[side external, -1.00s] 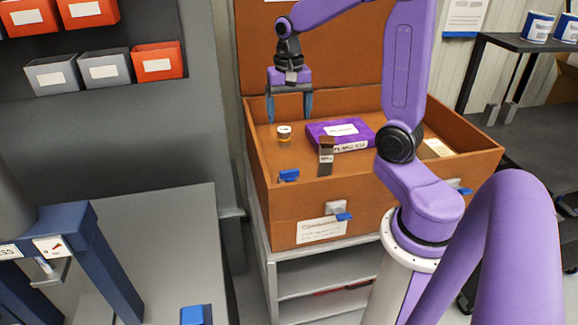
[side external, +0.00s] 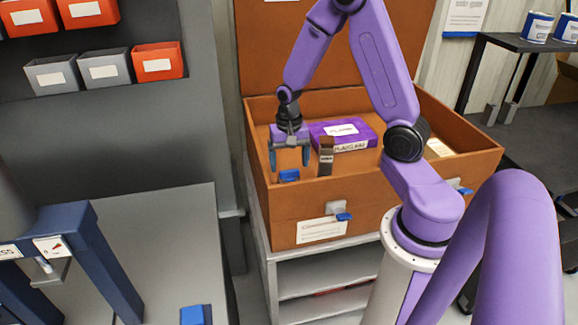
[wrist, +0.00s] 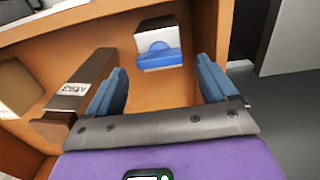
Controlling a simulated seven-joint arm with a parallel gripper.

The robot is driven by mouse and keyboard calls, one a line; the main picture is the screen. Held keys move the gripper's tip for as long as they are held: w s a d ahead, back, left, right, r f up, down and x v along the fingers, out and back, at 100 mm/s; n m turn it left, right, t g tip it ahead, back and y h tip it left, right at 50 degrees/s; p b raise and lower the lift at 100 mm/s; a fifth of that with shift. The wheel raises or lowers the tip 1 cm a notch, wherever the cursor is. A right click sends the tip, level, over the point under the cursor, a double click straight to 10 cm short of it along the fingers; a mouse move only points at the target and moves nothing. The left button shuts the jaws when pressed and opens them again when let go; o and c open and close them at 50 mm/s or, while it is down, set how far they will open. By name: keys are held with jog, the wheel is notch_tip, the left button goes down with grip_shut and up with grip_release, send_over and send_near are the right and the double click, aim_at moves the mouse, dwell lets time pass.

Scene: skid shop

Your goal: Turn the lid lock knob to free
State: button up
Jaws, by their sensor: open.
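A blue knob-like piece (side external: 289,175) sits inside the front left part of the open brown crate (side external: 400,196). In the wrist view it shows as a blue piece (wrist: 158,60) with a rounded top, on a pale block. I take it for the lid lock knob; no free or locked mark is readable. My gripper (side external: 289,163) is open just above and behind it. In the wrist view, the blue fingers of my gripper (wrist: 163,76) stand apart on either side of the knob's line, with the knob beyond their tips. I cannot tell whether they touch it.
A dark upright block (side external: 326,157) with a label stands close right of my gripper; it also shows in the wrist view (wrist: 80,85). A purple box (side external: 358,132) lies behind it. A blue-tabbed latch (side external: 343,216) is on the crate's front. The raised lid (side external: 262,50) stands behind.

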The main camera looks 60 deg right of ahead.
jog(key=shift+f, duration=1.1)
jog(key=c, duration=1.1)
jog(key=shift+o, duration=0.2)
